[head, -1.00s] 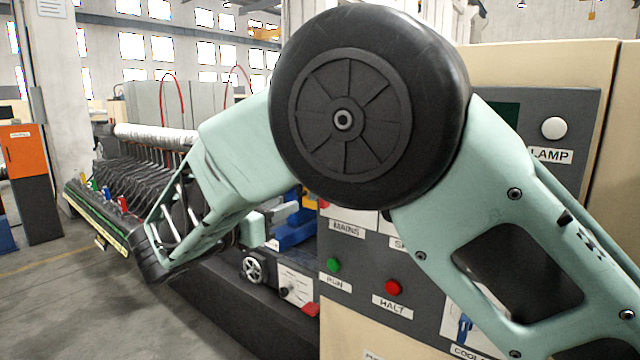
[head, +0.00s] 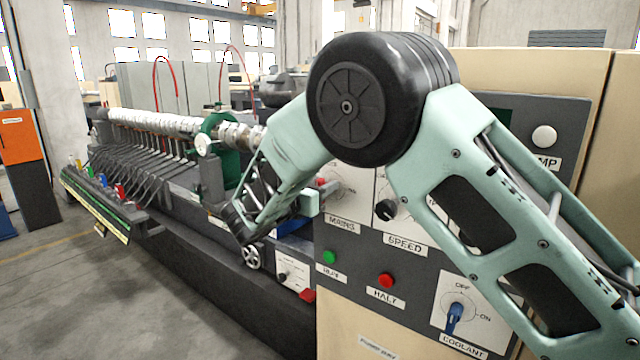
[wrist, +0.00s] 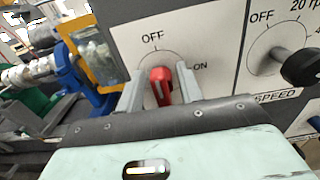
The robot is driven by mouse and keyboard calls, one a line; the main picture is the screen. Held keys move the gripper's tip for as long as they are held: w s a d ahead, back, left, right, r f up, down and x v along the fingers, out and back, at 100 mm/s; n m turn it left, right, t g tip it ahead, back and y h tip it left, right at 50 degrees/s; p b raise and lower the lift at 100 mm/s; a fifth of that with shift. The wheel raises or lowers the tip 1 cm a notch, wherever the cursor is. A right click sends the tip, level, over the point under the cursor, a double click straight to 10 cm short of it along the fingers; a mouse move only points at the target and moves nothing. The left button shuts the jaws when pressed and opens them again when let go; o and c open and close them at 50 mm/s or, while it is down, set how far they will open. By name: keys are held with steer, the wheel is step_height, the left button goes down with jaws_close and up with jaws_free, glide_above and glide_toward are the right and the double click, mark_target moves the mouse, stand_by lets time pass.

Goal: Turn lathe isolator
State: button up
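The isolator is a red knob (wrist: 161,84) on a white plate marked OFF at top and ON at right. In the wrist view it stands roughly upright, nearer the OFF line. My gripper (wrist: 160,82) is open, with one finger on each side of the knob and a visible gap at the left. Whether the right finger touches it I cannot tell. In the head view my gripper (head: 316,200) is at the plate above the MAINS label (head: 341,226), and only a bit of the red knob (head: 322,182) shows behind my arm.
The panel also carries a black SPEED knob (head: 386,210), a green RUN button (head: 329,257), a red HALT button (head: 386,280) and a blue COOLANT switch (head: 453,316). The lathe bed with a handwheel (head: 252,257) lies to the left. Open floor is in front.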

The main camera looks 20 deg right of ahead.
steer(key=shift+c, duration=0.3)
jaws_close()
